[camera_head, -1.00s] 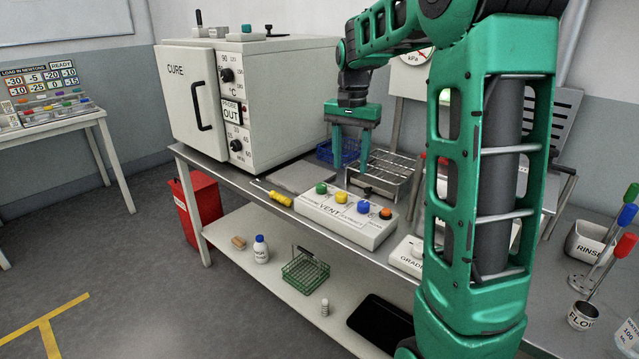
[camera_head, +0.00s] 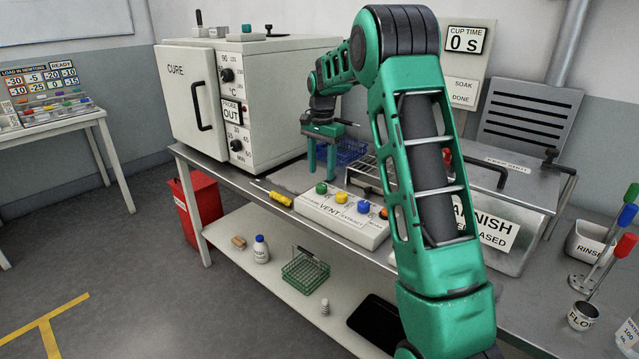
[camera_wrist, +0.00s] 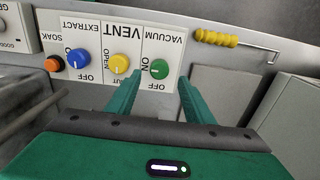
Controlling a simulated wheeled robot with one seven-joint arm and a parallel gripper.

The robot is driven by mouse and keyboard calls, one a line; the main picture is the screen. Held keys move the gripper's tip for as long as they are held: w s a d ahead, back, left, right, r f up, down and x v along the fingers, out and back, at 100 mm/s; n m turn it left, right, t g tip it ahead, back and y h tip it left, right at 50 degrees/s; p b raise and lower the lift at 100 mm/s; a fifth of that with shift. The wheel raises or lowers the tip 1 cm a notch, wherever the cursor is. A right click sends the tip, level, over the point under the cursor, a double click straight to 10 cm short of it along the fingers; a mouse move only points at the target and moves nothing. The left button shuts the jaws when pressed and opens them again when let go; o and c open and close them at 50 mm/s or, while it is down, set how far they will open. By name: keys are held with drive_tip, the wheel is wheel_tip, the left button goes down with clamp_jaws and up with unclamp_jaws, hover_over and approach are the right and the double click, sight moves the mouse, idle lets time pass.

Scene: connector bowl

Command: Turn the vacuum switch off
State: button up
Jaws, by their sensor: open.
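The vacuum switch is a green round knob (camera_wrist: 159,69) on a white control panel (camera_wrist: 75,27), with ON and OFF printed beside it. Its pointer seems to face the ON side, but it is small. In the head view the green knob (camera_head: 321,188) sits at the left end of the panel (camera_head: 350,230). My gripper (camera_wrist: 160,84) is open and empty, with its green fingers on either side of the knob in the wrist view. In the head view my gripper (camera_head: 321,172) hangs just above and behind the knob. I cannot tell whether the fingertips touch it.
Yellow (camera_head: 341,197), blue (camera_head: 363,207) and orange (camera_head: 384,213) knobs share the panel. A yellow-handled hooked tool (camera_head: 272,194) lies to its left. The CURE oven (camera_head: 262,100) stands behind left. A wire rack and blue basket (camera_head: 350,150) are behind the panel.

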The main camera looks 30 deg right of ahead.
sight(321, 185)
drive_tip(key=shift+f, duration=2.5)
drive_tip(key=c, duration=1.1)
